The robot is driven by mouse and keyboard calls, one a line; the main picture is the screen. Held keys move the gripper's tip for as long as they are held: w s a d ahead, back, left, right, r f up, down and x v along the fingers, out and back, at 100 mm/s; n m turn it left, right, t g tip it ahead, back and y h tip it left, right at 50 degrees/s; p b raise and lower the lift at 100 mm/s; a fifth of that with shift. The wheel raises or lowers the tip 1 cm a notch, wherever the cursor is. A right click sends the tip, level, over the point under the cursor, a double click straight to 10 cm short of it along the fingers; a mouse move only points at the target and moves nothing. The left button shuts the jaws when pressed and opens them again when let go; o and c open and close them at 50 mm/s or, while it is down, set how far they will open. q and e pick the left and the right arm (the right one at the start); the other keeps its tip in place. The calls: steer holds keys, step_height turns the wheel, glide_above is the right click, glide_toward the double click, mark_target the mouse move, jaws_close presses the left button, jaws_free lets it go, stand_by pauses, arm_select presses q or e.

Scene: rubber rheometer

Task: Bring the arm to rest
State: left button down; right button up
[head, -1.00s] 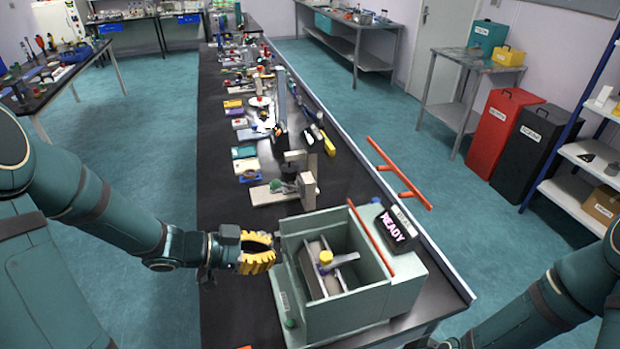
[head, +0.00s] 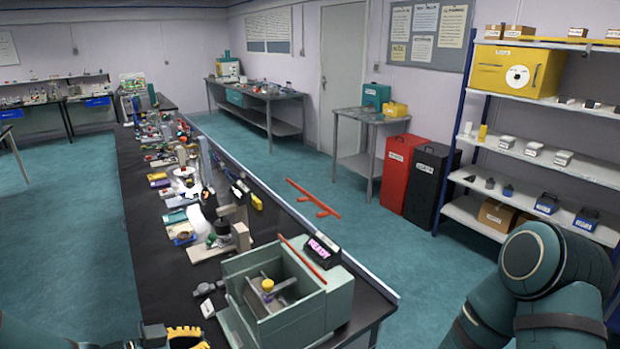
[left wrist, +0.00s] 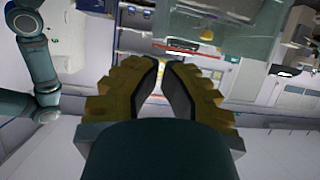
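My left gripper (head: 180,338) is at the bottom edge of the head view, partly cut off, in front of and to the left of the rheometer. In the left wrist view its two yellow ribbed fingers (left wrist: 161,64) stand slightly apart with nothing between them. The rheometer (head: 335,308) is a grey-green open-topped box on the black bench, with a display (head: 321,246) reading READY. A yellow knob (head: 267,285) shows inside it. My right arm (head: 535,290) is at the right; its gripper is out of view.
The black bench (head: 165,290) runs back, with many small tools and devices beyond the rheometer. A red bar (head: 312,198) stands out past the bench's right side. Red (head: 400,172) and black (head: 430,185) bins and a shelf unit (head: 590,170) are at the right.

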arm_select(q)
steer(key=w+d+f+n+y, duration=0.1)
steer(key=d+f+n, duration=0.1)
steer(key=f, duration=0.3)
steer(key=d+f+n+g+y, duration=0.1)
steer(key=d+f+n+y, duration=0.1)
steer(key=f, duration=0.3)
steer(key=w+d+f+n+y, duration=0.1)
steer(key=d+f+n+y, duration=0.1)
steer(key=f+n, duration=0.2)
steer(key=shift+w+d+f+n, duration=0.15)
steer(key=shift+w+f+n, duration=0.15)
steer(key=shift+f, duration=0.1)
steer(key=s+d+f+n+g+y+b, duration=0.1)
steer(key=s+d+f+g+b, duration=0.1)
steer(key=f, duration=0.5)
steer(key=s+d+f+n+g+b, duration=0.2)
steer(key=s+f+g+b, duration=0.1)
steer(key=s+f, duration=0.4)
steer(key=shift+s+d+f+y+b, duration=0.15)
steer(key=shift+d+f+y+b, duration=0.2)
steer(key=shift+b, duration=0.45)
arm_select(e)
step_height(320, 180, down, 8)
steer(key=shift+w+a+r, duration=0.2)
steer(key=shift+w+a, duration=0.1)
steer(key=shift+w, duration=0.1)
